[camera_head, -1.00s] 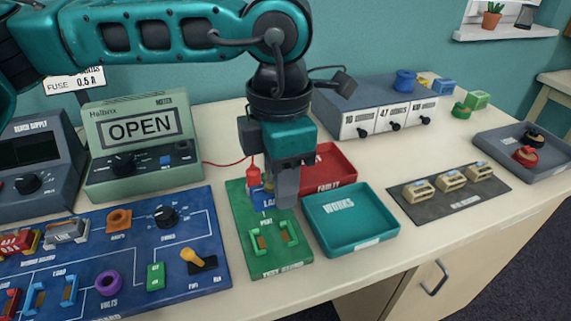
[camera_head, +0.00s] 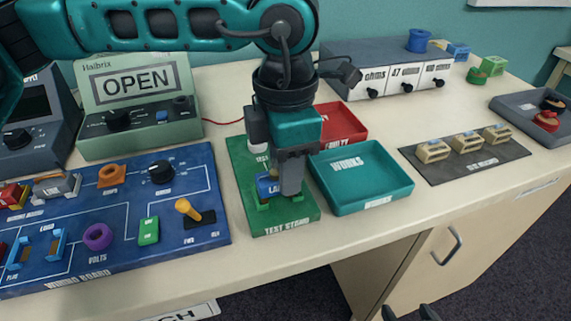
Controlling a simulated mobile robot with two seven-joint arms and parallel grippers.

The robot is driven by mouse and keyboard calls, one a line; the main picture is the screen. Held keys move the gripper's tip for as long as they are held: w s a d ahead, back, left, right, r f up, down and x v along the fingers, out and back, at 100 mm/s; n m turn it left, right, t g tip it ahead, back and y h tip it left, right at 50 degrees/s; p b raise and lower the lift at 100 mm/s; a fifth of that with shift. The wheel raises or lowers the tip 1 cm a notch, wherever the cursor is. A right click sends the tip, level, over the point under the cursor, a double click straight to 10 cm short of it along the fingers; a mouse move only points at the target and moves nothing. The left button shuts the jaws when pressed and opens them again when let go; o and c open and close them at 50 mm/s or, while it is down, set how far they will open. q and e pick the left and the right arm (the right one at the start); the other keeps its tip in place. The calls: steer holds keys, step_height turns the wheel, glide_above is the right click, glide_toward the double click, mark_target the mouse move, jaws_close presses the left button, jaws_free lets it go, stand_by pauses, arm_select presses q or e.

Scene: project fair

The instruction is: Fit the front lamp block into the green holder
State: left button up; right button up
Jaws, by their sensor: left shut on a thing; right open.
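My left gripper (camera_head: 281,190) points down over the green test stand (camera_head: 240,150) and is shut on a blue block with a partly hidden label starting "LA" (camera_head: 266,186). The block is at the green holder (camera_head: 264,206), between its upright clips; the right clip (camera_head: 298,197) shows beside my finger. The fingers hide much of the block, so I cannot tell whether it is fully seated. My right gripper (camera_head: 409,314) shows only as dark open fingertips at the bottom edge, empty and away from the stand.
A teal tray (camera_head: 345,205) stands just right of the test stand, with a red tray (camera_head: 345,118) behind it. A blue wiring board (camera_head: 190,240) lies left. A green meter (camera_head: 135,145) reads OPEN. A dark mat (camera_head: 430,172) with cream blocks lies right.

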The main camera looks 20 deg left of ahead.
stand_by(0.5)
arm_select(q)
steer(key=shift+b, duration=0.85)
stand_by(1.3)
steer(key=shift+f+b, duration=0.6)
stand_by(0.8)
steer(key=o, duration=1.1)
steer(key=shift+o, duration=0.5)
steer(key=o, duration=0.4)
steer(key=shift+r+p, duration=2.35)
steer(key=shift+r, duration=1.7)
